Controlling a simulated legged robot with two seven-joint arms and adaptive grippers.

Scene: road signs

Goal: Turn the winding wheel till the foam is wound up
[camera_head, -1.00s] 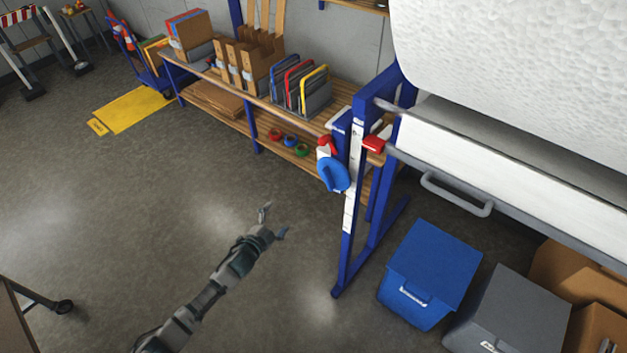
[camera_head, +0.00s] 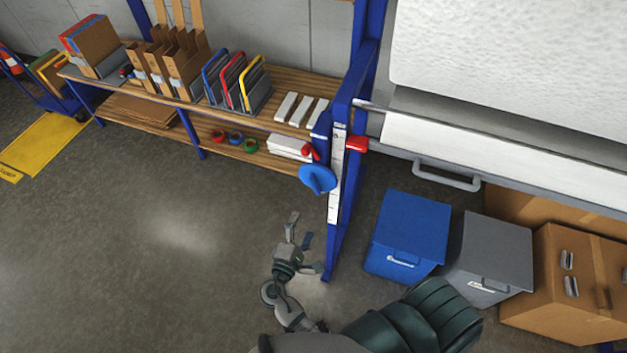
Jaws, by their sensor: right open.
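The winding wheel (camera_head: 318,179) is a blue disc with a red handle (camera_head: 310,152) at its upper edge. It sits on the left side of a blue upright frame (camera_head: 338,240). White foam (camera_head: 510,45) hangs large at the upper right, with a white strip (camera_head: 480,148) below it behind a grey bar. My right gripper (camera_head: 299,232) is open and empty, below and slightly left of the wheel, apart from it in the picture. My left gripper is out of view.
A blue bin (camera_head: 407,230), a grey bin (camera_head: 490,255) and cardboard boxes (camera_head: 570,285) stand right of the frame. A wooden shelf bench (camera_head: 290,88) with folders and tape rolls is behind. A red clamp-like part (camera_head: 356,144) sits by the upright.

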